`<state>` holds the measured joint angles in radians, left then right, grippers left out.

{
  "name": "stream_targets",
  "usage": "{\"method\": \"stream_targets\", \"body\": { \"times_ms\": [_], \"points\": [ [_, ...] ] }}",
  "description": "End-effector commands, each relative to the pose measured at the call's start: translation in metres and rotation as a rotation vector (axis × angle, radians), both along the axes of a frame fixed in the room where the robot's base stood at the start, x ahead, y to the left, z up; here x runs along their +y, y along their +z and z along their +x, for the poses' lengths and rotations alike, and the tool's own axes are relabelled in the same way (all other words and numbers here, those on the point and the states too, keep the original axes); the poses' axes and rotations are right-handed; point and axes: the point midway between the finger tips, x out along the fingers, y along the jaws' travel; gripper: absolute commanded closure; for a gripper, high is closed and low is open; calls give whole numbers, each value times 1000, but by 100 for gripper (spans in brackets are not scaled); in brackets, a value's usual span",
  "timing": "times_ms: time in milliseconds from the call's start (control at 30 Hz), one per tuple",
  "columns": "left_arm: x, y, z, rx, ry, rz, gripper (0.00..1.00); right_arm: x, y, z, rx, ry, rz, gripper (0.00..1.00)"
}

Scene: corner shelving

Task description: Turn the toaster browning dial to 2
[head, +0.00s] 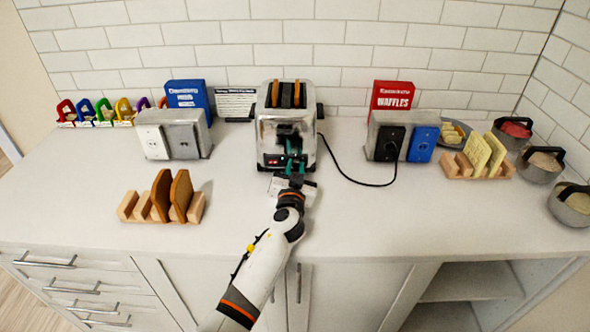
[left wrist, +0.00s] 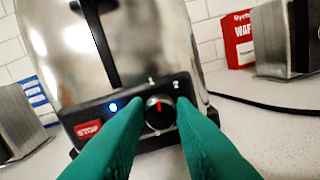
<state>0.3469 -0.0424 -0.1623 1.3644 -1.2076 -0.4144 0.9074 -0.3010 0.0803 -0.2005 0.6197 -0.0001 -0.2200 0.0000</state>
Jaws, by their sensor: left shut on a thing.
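The chrome toaster (head: 267,130) stands upright on the counter against the tiled wall, with brown slices in its top slots. The marks "1" and "2" show above the dial, with "2" to the upper right. A red STOP button (left wrist: 88,129) and a lit blue light (left wrist: 113,107) are left of it. My left gripper (head: 294,165) is at the toaster front. Its green fingers (left wrist: 160,125) are shut on the dial from both sides. My right gripper is not in view.
A black cord (head: 345,178) curves from the toaster to a metal outlet box at right. A wooden rack with bread slices (head: 160,205) stands at front left. A red waffles box (head: 391,95) stands behind the outlet box. Counter at front right is clear.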

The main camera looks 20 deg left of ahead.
Motion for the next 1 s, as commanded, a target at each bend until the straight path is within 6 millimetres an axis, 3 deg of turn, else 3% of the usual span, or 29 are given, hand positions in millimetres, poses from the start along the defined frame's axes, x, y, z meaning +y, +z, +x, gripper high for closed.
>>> {"method": "stream_targets", "body": {
  "times_ms": [600,1000],
  "points": [
    [-1,0,0,142,-1,493,100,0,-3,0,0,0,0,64],
    [-2,0,0,204,-1,704,100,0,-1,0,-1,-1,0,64]
  ]
}}
